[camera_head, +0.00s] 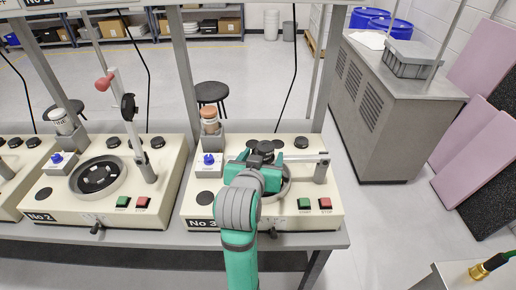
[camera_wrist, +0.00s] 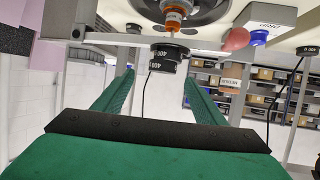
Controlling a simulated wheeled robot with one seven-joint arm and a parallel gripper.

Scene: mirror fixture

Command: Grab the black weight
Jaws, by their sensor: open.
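The black weight (camera_wrist: 168,58) is a short cylinder with white "400 G" lettering. It shows in the upper middle of the wrist view, which looks upside down, on the metal lever bar. In the head view a dark round part that looks like it (camera_head: 263,147) sits over the dish of station No 3, partly hidden by my arm. My gripper (camera_wrist: 158,77) is open, its green fingers to either side of the weight in the picture. I cannot tell whether the weight is between the fingertips or just beyond them. In the head view my gripper (camera_head: 254,161) is over station No 3.
The lever post (camera_head: 320,170) stands right of the dish. A brown-capped jar (camera_head: 210,121) and a blue-knobbed box (camera_head: 209,164) are at left. A red ball knob (camera_wrist: 235,39) is near the weight. Station No 2 (camera_head: 60,198) has its lever raised. A grey cabinet (camera_head: 400,95) stands right.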

